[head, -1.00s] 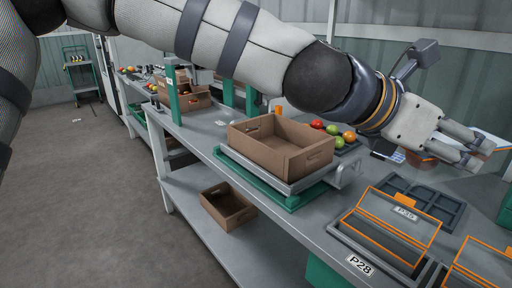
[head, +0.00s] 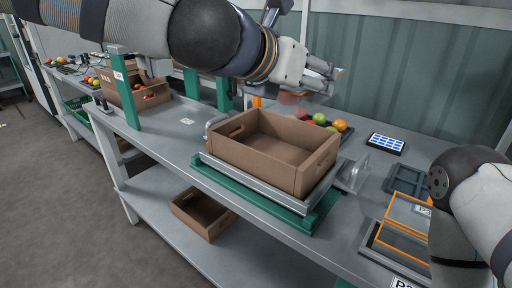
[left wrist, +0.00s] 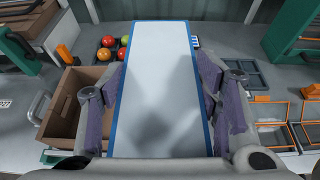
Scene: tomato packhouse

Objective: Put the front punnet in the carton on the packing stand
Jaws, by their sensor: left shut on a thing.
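The brown carton (head: 255,153) stands open on the packing stand (head: 250,193), tilted, and the inside that shows is empty. My left gripper (head: 328,74) is above the far right side of the carton. It is shut on the punnet, whose white, blue-edged top (left wrist: 160,90) fills the space between the fingers in the left wrist view. In the head view the punnet is mostly hidden by the gripper. The carton also shows at the left in the left wrist view (left wrist: 68,112). My right arm comes in at the right of the head view; its gripper is out of view.
Loose tomatoes (head: 340,125) lie behind the carton. A tablet (head: 385,143), a dark tray (head: 408,180) and orange-framed holders (head: 405,212) are to its right. Another carton (head: 205,212) is on the lower shelf. Green posts (head: 124,90) stand at the left.

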